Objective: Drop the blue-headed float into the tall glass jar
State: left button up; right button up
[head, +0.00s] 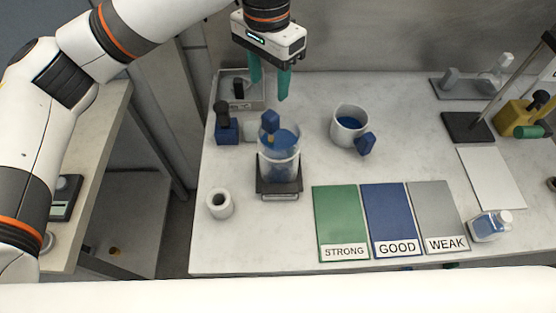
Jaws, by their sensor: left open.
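The tall glass jar (291,168) stands on a small dark base left of the table's middle and holds blue liquid. The blue-headed float (270,121) is in the jar, with its blue head showing above the jar's back rim. A bit of yellow shows under the head; the lower part is hard to make out through the glass and liquid. My left gripper (269,88) is above and behind the jar, its teal fingers pointing down, open and empty, clear of the float. My right gripper is not in view.
A white mug (347,119) with blue liquid and a blue handle stands right of the jar. A grey tray (256,100) and a dark-blue block (227,130) are behind left. Green, blue and grey cards (341,220) lie front right.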

pick_arm(q)
notch_tip(320, 180, up, 6)
jog(key=shift+r+b, duration=0.2)
jog(key=shift+b, duration=0.2)
jog(key=shift+f, duration=0.1)
